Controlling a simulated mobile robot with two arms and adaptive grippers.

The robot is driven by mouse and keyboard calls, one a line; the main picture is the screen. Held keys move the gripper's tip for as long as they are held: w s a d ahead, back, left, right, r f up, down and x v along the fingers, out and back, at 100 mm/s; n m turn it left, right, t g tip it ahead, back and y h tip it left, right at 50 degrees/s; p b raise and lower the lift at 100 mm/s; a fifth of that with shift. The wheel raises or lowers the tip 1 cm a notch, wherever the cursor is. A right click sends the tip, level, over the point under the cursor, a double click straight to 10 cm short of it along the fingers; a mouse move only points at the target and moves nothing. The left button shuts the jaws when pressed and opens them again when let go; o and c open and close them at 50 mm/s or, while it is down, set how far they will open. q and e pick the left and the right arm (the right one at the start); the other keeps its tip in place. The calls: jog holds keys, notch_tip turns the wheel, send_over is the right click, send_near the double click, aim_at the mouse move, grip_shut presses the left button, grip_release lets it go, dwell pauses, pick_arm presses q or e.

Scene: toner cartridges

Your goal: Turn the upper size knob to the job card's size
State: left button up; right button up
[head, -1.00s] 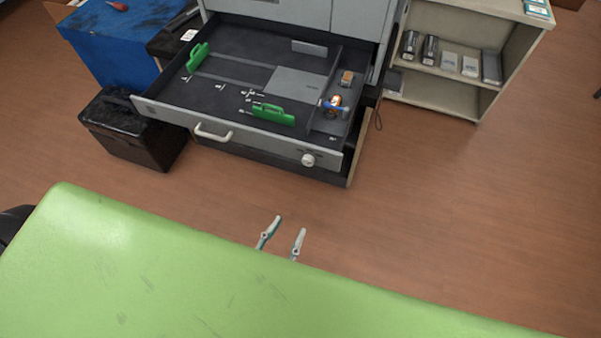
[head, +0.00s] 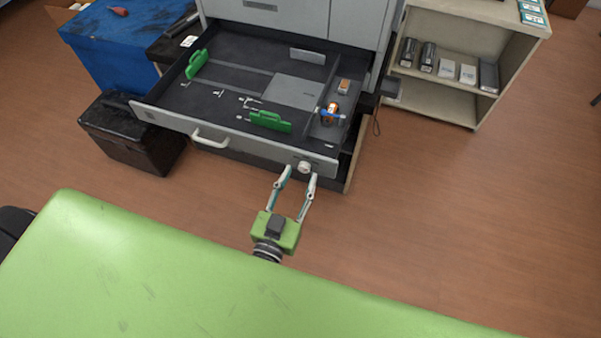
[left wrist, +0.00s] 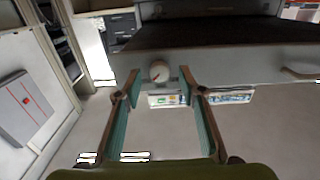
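A round white knob (head: 304,167) sits at the right end of the open drawer's front panel (head: 240,141). My left gripper (head: 300,173) is open and empty, with its fingertips close to the knob. In the left wrist view the knob (left wrist: 159,71) shows between the fingertips (left wrist: 160,75), with a thin mark on its face. I cannot tell whether the fingertips reach around it or stop short. The size marks around the knob are too small to read. I cannot identify the job card. My right gripper is not in view.
The drawer holds two green guides (head: 270,121) (head: 196,64) and an orange and blue object (head: 330,113). A handle (head: 210,138) sticks out left of the knob. A black case (head: 125,130) stands at left, a shelf (head: 440,98) at right. The floor right of the drawer is clear.

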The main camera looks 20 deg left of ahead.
pick_arm(q)
jog(key=shift+w, duration=0.75)
grip_shut()
